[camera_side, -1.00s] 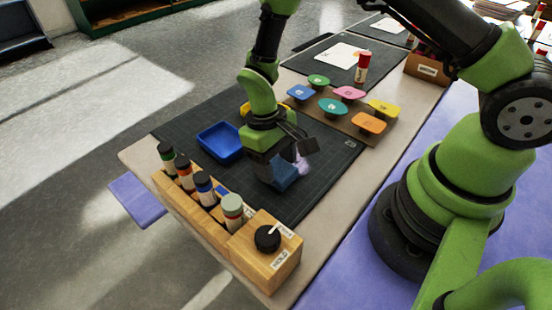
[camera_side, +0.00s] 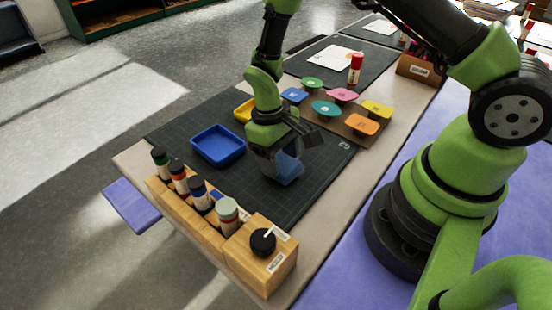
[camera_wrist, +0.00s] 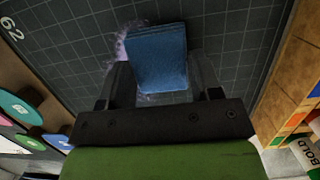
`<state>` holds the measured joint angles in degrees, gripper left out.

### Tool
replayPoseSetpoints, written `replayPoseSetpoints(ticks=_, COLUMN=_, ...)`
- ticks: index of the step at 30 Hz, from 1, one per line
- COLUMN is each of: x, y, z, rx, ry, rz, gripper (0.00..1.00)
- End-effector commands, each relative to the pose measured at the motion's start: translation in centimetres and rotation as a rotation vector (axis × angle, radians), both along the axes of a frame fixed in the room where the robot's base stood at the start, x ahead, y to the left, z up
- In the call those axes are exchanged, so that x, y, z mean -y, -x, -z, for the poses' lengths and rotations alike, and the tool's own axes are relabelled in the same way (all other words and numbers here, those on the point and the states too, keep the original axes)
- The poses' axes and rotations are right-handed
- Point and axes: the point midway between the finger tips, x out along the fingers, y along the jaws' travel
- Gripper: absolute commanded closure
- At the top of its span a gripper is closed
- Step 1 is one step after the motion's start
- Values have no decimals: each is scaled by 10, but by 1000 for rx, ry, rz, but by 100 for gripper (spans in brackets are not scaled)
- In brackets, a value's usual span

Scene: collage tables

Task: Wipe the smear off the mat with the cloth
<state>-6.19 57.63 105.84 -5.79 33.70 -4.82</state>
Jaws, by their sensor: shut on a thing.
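The blue cloth (camera_side: 288,170) is a folded pad held between the fingers of my gripper (camera_side: 280,165). In the wrist view the cloth (camera_wrist: 157,58) sits between the two fingertips of my gripper (camera_wrist: 160,80), low over or on the mat; I cannot tell whether it touches. The dark gridded mat (camera_side: 310,190) lies on the table. A pale purple smear (camera_wrist: 123,45) shows on the mat along the cloth's left and lower edges in the wrist view. The rest of the smear is hidden under the cloth and gripper, and the side view does not show it clearly.
A wooden rack (camera_side: 190,212) with several bottles borders the near edge. Coloured stamps (camera_side: 362,124) and a red-capped glue stick (camera_side: 355,69) stand beyond.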

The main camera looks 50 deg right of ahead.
Motion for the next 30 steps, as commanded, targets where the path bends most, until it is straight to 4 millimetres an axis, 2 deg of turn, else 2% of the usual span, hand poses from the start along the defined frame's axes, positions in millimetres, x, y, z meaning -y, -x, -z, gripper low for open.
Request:
replayPoseSetpoints(ticks=9, x=23, y=0, z=1, rx=-1, ry=0, rz=2, gripper=64)
replayPoseSetpoints(ticks=16, x=30, y=0, z=2, rx=0, ry=0, rz=1, gripper=64)
replayPoseSetpoints(ticks=24, x=50, y=0, z=3, rx=-1, ry=0, rz=1, gripper=64)
replayPoseSetpoints(ticks=30, x=56, y=0, z=4, rx=-1, ry=1, rz=0, gripper=64)
